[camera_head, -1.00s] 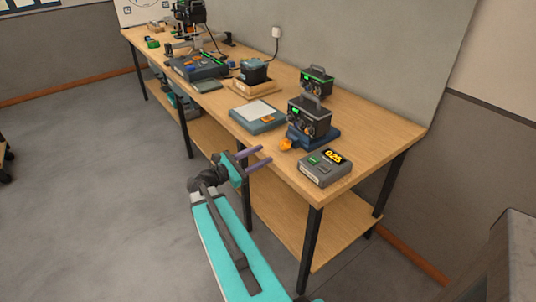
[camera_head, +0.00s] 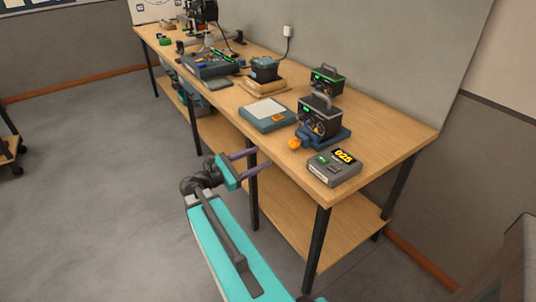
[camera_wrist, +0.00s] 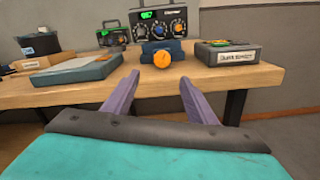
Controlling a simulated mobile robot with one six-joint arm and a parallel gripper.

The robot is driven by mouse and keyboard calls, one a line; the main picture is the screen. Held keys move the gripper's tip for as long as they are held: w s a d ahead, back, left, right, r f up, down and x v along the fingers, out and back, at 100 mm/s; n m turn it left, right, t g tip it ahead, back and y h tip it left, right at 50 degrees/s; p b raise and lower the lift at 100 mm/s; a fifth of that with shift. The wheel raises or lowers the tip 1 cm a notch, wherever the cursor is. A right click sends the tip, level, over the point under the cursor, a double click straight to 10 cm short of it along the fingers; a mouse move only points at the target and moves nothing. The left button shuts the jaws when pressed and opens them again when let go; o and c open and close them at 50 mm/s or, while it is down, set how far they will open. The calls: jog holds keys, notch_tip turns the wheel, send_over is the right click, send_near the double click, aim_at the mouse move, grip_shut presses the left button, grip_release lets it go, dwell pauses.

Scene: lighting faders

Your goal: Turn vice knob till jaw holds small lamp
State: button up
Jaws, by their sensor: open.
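A blue vice (camera_head: 335,137) stands near the front right part of the bench, with an orange knob (camera_head: 294,143) on its front. A black box with a handle, dials and a green display (camera_head: 320,119) sits on it; I cannot tell whether the jaw touches it. I see nothing that is clearly a small lamp. My gripper (camera_head: 264,156) is open and empty, out in front of the bench edge, apart from the knob. In the wrist view the orange knob (camera_wrist: 162,60) lies ahead, between and beyond the two purple fingers.
A grey device with a yellow readout (camera_head: 334,167) lies right of the vice, near the bench's front corner. A flat blue-grey panel (camera_head: 267,114) lies to its left. A similar handled box (camera_head: 327,79) stands behind. The floor (camera_head: 100,200) before the bench is clear.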

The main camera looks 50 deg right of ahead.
aim_at(291, 144)
jog(key=n, duration=0.2)
jog(key=d+n, duration=0.1)
jog(key=n, duration=0.1)
jog(key=s+d+n, duration=0.1)
jog(key=shift+s+n+p, duration=0.1)
jog(key=shift+n+p, duration=0.2)
jog(key=shift+n, duration=0.1)
jog(key=shift+d+r, duration=0.1)
jog(key=shift+d, duration=0.05)
jog(key=shift+p+x, duration=1.25)
jog(key=shift+x, duration=5.55)
jog(key=shift+s, duration=0.1)
jog(key=c, duration=1.1)
jog(key=shift+o, duration=0.2)
